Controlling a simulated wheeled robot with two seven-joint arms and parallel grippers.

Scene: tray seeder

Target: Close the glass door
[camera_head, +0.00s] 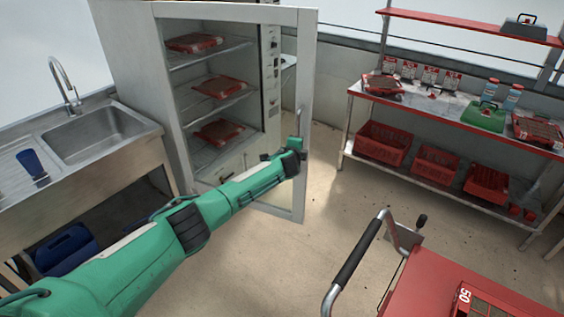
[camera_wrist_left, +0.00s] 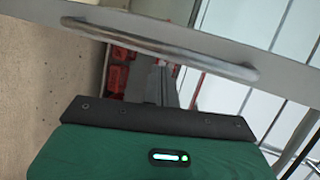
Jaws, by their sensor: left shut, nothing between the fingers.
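The glass door (camera_head: 307,75) of the tall grey cabinet (camera_head: 125,60) stands partly open, its free right edge out past the cabinet's right side. Its upright metal handle (camera_head: 300,121) is on the right frame rail. My left gripper (camera_head: 297,146) is shut and empty, at the lower end of the handle in the head view. In the left wrist view the handle (camera_wrist_left: 160,46) crosses ahead of the shut fingers (camera_wrist_left: 160,82); I cannot tell whether they touch it. My right gripper is not in view.
Red trays (camera_head: 220,87) sit on the cabinet shelves behind the glass. A sink counter (camera_head: 150,133) stands left of the cabinet. A red cart (camera_head: 425,285) with a black-gripped handle is at front right. A workbench (camera_head: 345,150) with crates stands right. Open floor lies between.

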